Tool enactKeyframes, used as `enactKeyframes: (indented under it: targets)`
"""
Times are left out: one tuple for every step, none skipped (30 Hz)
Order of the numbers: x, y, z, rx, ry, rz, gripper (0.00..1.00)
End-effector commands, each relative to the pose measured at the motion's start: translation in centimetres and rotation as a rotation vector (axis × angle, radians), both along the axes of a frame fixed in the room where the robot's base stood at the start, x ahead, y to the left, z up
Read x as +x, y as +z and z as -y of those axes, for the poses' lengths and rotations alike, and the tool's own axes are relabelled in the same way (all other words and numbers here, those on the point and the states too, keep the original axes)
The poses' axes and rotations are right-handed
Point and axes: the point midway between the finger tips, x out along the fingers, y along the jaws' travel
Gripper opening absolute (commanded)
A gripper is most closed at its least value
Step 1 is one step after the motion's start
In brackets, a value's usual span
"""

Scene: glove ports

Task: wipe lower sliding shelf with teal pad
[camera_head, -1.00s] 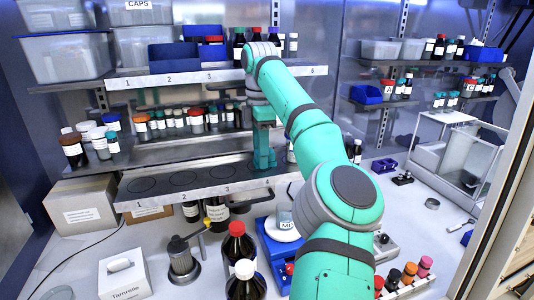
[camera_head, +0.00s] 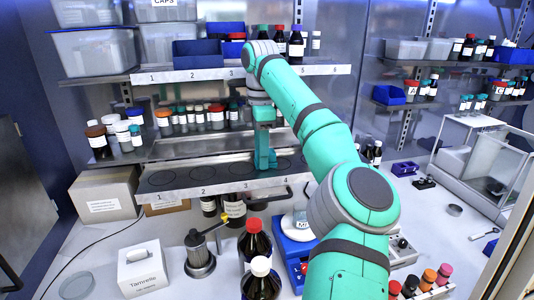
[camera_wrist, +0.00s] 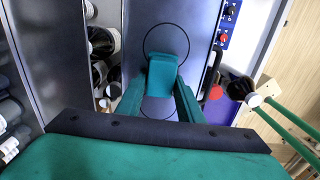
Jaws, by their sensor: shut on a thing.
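The lower sliding shelf (camera_head: 222,180) is a dark tray with a pale front edge numbered from 1 and printed circles on its surface. It also shows in the wrist view (camera_wrist: 137,20). My gripper (camera_head: 264,148) points down over the shelf, between the numbers 3 and 4. In the wrist view my gripper (camera_wrist: 162,92) is shut on the teal pad (camera_wrist: 162,70). The pad lies over or just above the shelf, overlapping the edge of one circle (camera_wrist: 166,25). I cannot tell whether it touches the surface.
A shelf of small bottles (camera_head: 190,118) is behind the sliding shelf, and the upper numbered shelf (camera_head: 215,73) is above. Below stand a red-capped bottle (camera_head: 254,240), a tissue box (camera_head: 143,268) and a metal device (camera_head: 199,253). The sliding shelf's left part is bare.

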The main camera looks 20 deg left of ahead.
Motion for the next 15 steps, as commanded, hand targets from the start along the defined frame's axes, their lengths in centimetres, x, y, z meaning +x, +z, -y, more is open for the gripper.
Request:
enactKeyframes:
  targets:
    - [0.0, -0.1, 0.0, 0.0, 0.0, -0.001, 0.13]
    - [0.0, -0.1, 0.0, 0.0, 0.0, -0.001, 0.13]
    - [0.0, -0.1, 0.0, 0.0, 0.001, -0.001, 0.13]
    - [0.0, -0.1, 0.0, 0.0, 0.001, -0.001, 0.13]
    - [0.0, -0.1, 0.0, 0.0, 0.001, -0.001, 0.13]
    - [0.0, -0.1, 0.0, 0.0, 0.001, -0.001, 0.13]
    - [0.0, 0.0, 0.0, -0.001, 0.001, -0.001, 0.13]
    - [0.0, 0.1, 0.0, -0.001, 0.001, -0.001, 0.13]
    - [0.0, 0.4, 0.0, -0.001, 0.001, 0.0, 0.13]
    - [0.0, 0.6, -0.1, -0.002, 0.001, 0.0, 0.13]
    - [0.0, 0.8, -0.1, -0.001, 0.001, 0.0, 0.13]
    - [0.0, 1.2, -0.1, -0.001, 0.001, 0.0, 0.13]
    - [0.0, 1.5, -0.1, -0.001, 0.001, 0.001, 0.13]
    - [0.0, 1.8, 0.0, -0.001, 0.001, 0.001, 0.13]
    - [0.0, 2.1, 0.0, -0.001, -0.001, 0.001, 0.13]
